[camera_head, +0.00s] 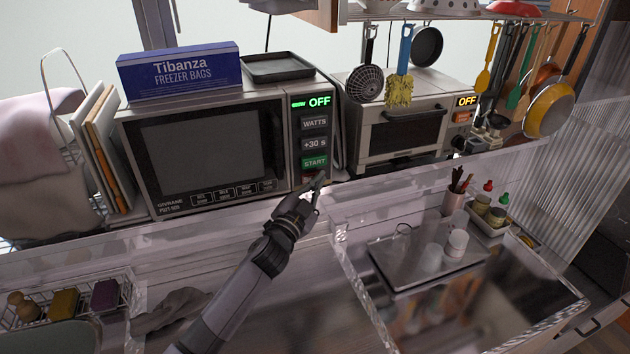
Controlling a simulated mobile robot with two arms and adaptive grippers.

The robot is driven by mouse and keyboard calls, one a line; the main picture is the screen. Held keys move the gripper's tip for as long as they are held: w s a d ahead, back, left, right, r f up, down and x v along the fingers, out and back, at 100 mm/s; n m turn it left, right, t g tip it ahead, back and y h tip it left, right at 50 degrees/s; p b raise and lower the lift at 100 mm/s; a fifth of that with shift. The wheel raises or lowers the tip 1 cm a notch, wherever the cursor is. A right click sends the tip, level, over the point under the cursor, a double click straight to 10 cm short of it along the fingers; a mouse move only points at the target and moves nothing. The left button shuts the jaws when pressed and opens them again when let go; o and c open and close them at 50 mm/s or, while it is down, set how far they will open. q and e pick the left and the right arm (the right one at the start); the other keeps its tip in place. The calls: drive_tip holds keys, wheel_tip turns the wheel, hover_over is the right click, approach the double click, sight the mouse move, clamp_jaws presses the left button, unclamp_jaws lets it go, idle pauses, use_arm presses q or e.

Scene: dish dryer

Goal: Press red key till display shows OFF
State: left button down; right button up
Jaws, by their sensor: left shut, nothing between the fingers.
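The microwave (285,140) stands at the back centre, and its green display (318,102) reads OFF. Below the display are the keys WATTS (314,123), +30 s (314,143) and a green START key (314,163). A small bit of a red key (308,177) shows under START, mostly hidden by my fingertips. My left gripper (318,181) is shut and empty, its tips at the lower part of the key panel. I cannot tell whether they touch the red key. My right gripper is not in view.
A toaster oven (398,132) with an orange OFF display stands to the right. A freezer bags box (180,72) and a dark tray (277,67) lie on the microwave. Utensils hang above the toaster oven. A clear-walled sink area with a metal tray (400,262) is in front.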

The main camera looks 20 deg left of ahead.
use_arm(q)
drive_tip(key=shift+w+a, duration=0.1)
idle(0.4)
drive_tip(key=shift+s+d, duration=0.7)
drive_tip(key=shift+s, duration=0.35)
drive_tip(key=shift+s+d+p, duration=0.1)
drive_tip(key=shift+p, duration=0.2)
drive_tip(key=shift+s+d+p, duration=0.15)
drive_tip(key=shift+s+d, duration=0.5)
drive_tip(key=shift+s, duration=0.35)
drive_tip(key=shift+s+d+p, duration=0.15)
drive_tip(key=shift+s+d, duration=0.5)
drive_tip(key=shift+s, duration=0.35)
